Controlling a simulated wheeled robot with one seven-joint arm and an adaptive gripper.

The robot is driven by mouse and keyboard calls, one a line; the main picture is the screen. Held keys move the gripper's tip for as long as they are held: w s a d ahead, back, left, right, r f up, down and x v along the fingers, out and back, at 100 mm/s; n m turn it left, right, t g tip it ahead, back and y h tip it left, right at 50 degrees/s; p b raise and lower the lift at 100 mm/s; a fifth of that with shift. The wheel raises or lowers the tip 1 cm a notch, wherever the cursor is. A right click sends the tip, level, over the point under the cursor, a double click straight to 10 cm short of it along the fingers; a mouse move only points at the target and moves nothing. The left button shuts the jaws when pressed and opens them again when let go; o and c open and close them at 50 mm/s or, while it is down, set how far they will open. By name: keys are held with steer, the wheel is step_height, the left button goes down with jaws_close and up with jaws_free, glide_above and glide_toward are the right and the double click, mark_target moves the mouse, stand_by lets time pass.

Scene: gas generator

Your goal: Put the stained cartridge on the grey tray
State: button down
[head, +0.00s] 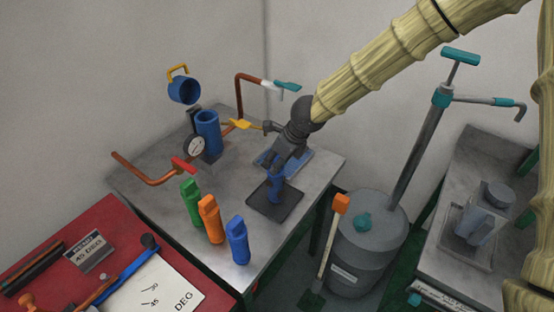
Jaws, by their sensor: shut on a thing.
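My gripper (279,169) points down over the metal bench and is shut on a small blue object (276,188), which I take to be the stained cartridge. The fingers hide its upper part, and I cannot make out a stain. It is over the dark grey tray (287,207); I cannot tell whether its lower end touches the tray. A blue tray (299,166) lies just behind, partly hidden by my gripper.
An open blue housing (208,135) with a gauge (195,147) and copper pipes stands at the back left. Green (191,203), orange (211,220) and blue bottles (238,242) stand along the front left. A grey drum (368,245) stands right of the bench.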

steer(key=shift+f, duration=0.15)
steer(key=c, duration=0.9)
jaws_free()
steer(key=shift+r, duration=0.25)
steer(key=v, duration=1.1)
steer(key=shift+s+d+r+b, duration=0.2)
steer(key=shift+d+r+b, duration=0.1)
steer(key=shift+b, duration=0.1)
